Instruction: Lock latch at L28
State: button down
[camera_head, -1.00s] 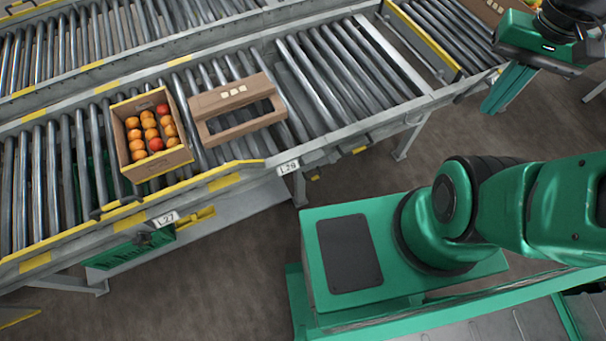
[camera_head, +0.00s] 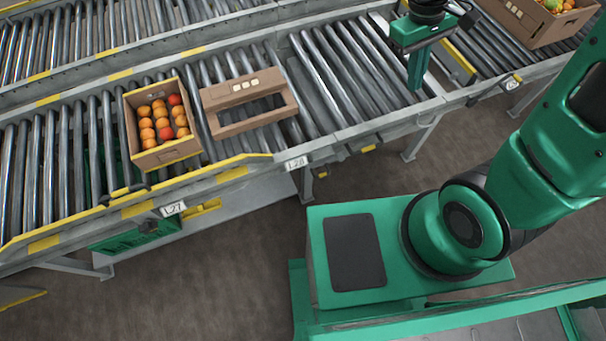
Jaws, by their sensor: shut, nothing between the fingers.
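The white label L28 (camera_head: 296,163) is on the near rail of the roller conveyor, left of centre. A small dark part with a yellow tip (camera_head: 320,173) hangs under the rail just right of it; I cannot tell whether it is the latch or how it is set. My gripper (camera_head: 415,86) is shut and empty, its green fingers pointing down over the right end of this conveyor section, well to the right of the label and apart from it. The fingers hide part of the rollers and side rail there.
Another fruit box (camera_head: 530,35) stands at upper right. Floor below is clear.

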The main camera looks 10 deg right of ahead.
jog(key=w+a+f+n+h, duration=0.1)
jog(key=w+a+f+n, duration=0.3)
jog(key=a+f, duration=0.5)
jog(key=s+a+f+n+t+h, duration=0.1)
jog(key=s+a+f+n, duration=0.3)
jog(key=a+f, duration=0.5)
jog(key=s+a+f+n+t, duration=0.1)
jog(key=s+a+f+n, duration=0.3)
jog(key=a+f+n, duration=0.3)
jog(key=a+f, duration=0.3)
jog(key=shift+s+a+n+h, duration=0.25)
jog(key=shift+n+h, duration=0.05)
jog(key=shift+h, duration=0.1)
jog(key=x, duration=1)
jog(key=shift+d, duration=0.1)
